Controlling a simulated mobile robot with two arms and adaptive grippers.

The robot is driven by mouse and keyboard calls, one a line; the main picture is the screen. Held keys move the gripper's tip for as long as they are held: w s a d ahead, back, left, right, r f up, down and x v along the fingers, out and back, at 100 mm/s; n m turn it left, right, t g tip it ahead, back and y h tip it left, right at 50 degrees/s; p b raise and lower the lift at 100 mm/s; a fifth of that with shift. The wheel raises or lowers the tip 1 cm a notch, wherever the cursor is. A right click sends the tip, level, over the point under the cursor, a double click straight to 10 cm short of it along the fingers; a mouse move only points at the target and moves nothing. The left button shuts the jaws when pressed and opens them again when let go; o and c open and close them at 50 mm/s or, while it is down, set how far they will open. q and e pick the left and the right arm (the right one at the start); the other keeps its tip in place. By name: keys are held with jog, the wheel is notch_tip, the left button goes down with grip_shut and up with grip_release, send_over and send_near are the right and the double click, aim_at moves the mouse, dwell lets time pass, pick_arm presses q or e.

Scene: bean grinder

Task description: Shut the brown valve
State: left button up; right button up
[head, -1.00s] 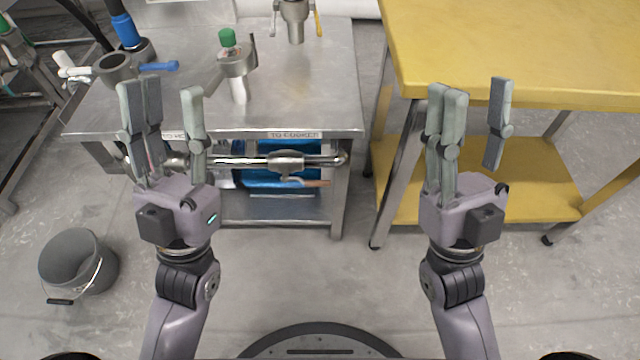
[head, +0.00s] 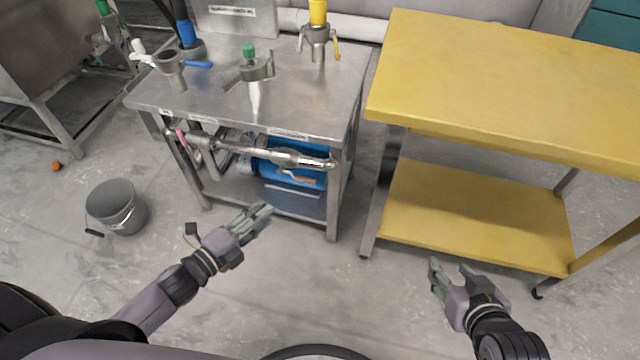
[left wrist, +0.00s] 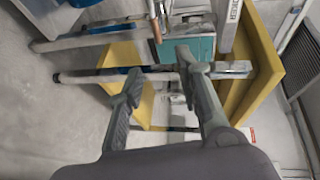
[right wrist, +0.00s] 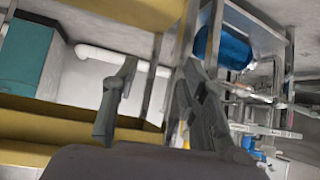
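The brown valve handle (head: 297,177) hangs under the right end of the metal pipe (head: 255,150) at the front of the steel table. It slants slightly down to the right. It also shows in the left wrist view (left wrist: 155,24), at the top beyond the fingers. My left gripper (head: 262,212) is low in front of the table, below and left of the handle, apart from it. Its fingers are spread and empty in the left wrist view (left wrist: 160,75). My right gripper (head: 452,268) is open and empty, low in front of the yellow table.
The steel table (head: 320,105) carries blue, green and yellow-handled fittings. A pink handle (head: 181,138) is at the pipe's left end. A blue cylinder (head: 290,160) lies behind the pipe. The yellow table (head: 480,80) stands right. A grey bucket (head: 115,205) is on the floor left.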

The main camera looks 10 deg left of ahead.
pick_arm(q)
jog(key=b, duration=0.2)
send_near(307, 179)
jog(key=w, duration=0.2)
jog(key=shift+s+d+f+b+x, duration=0.15)
jog(key=shift+b+x, duration=0.2)
jog(key=shift+x, duration=1.05)
jog(key=shift+d+f+b+x, duration=0.15)
jog(key=shift+b+x, duration=0.25)
jog(key=shift+x, duration=1)
jog(key=shift+s+d+f+b+x, duration=0.1)
jog(key=shift+f+b+x, duration=0.2)
jog(key=shift+x, duration=1.15)
pick_arm(e)
jog(key=w+a+r+t+y, duration=0.1)
jog(key=w+a+r+t, duration=0.1)
jog(key=r+t, duration=0.3)
jog(key=w+a+r+t+y, duration=0.2)
jog(key=w+r+t, duration=0.2)
jog(key=r, duration=0.7)
jog(key=shift+r+t, duration=0.25)
jog(key=shift+t, duration=0.65)
pick_arm(q)
jog(key=shift+r, duration=0.15)
jog(key=shift+c, duration=0.3)
jog(key=shift+a, duration=0.1)
grip_shut()
